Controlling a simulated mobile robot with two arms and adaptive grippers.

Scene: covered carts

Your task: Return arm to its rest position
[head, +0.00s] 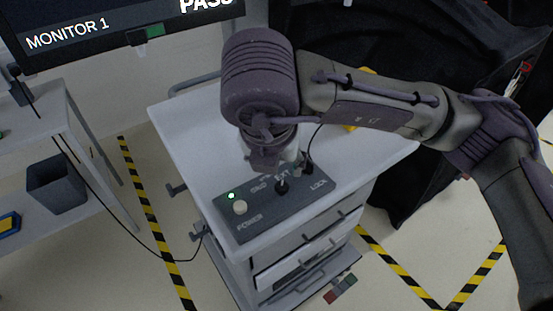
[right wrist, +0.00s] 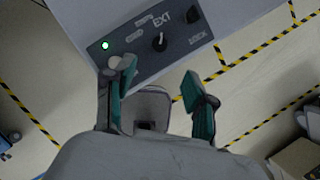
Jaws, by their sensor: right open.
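My right arm reaches in from the right in the head view, its wrist over the white cart (head: 185,120). Its fingers are mostly hidden there behind the wrist. In the right wrist view my right gripper (right wrist: 160,85) is open, with nothing between its two teal-padded fingers. A dark control panel (head: 262,215) lies on the cart top just below the wrist; it also shows in the right wrist view (right wrist: 180,50). The panel has a lit green light (head: 231,195), a pale POWER button (head: 240,207), a black EXT knob (head: 281,187) and a LOCK switch (head: 308,167). My left gripper is not in view.
A monitor (head: 60,45) reading PASS hangs at upper left. A grey bin (head: 57,185) stands on a shelf at the left. A black cover (head: 400,190) drapes behind the cart. Yellow-black tape (head: 155,220) marks the floor. An open drawer (head: 290,268) shows on the cart front.

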